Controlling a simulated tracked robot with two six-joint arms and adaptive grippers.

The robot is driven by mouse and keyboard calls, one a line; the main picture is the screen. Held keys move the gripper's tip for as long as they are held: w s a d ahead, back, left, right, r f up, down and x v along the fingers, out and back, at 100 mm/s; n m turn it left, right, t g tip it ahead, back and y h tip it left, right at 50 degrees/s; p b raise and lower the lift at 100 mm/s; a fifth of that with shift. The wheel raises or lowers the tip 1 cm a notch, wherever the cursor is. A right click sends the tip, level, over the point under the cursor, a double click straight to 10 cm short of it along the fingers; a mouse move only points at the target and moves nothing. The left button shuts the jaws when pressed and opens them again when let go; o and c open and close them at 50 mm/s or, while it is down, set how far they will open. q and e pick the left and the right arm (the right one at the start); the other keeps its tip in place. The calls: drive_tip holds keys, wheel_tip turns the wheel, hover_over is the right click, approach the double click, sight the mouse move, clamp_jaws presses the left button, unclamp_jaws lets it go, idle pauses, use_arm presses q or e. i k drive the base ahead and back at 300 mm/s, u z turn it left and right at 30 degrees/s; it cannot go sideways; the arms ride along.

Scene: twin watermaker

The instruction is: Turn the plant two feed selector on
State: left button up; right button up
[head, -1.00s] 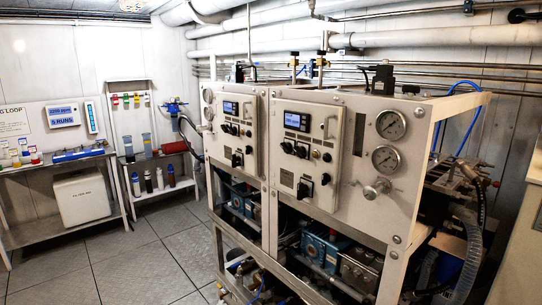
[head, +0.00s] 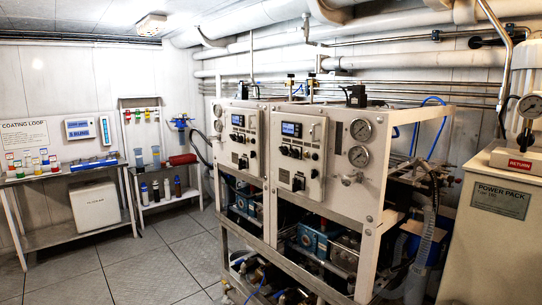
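The twin watermaker (head: 340,195) is a white-framed unit with two control panels side by side. The nearer right panel (head: 313,167) has a small lit screen (head: 291,129), a row of small knobs and a larger black selector knob (head: 298,182) low down. The left panel (head: 252,148) has the same layout, with a black knob (head: 243,162) low down. The labels are too small to read, so I cannot tell which panel is plant two or how its selector is set. Neither of my grippers is in view.
Gauges (head: 360,129) sit right of the panels. A beige power pack (head: 490,235) stands at the right, beside the watermaker. A bench (head: 75,171) and a small shelf stand (head: 170,196) line the left wall. The tiled floor (head: 125,260) at left is clear.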

sight(283, 150)
drive_tip(key=z, duration=0.2)
drive_tip(key=i, duration=0.9)
drive_tip(key=u, duration=0.1)
drive_tip(key=k, duration=1.05)
drive_tip(key=u, duration=0.65)
drive_tip(key=i, duration=1.7)
drive_tip(key=u, duration=0.05)
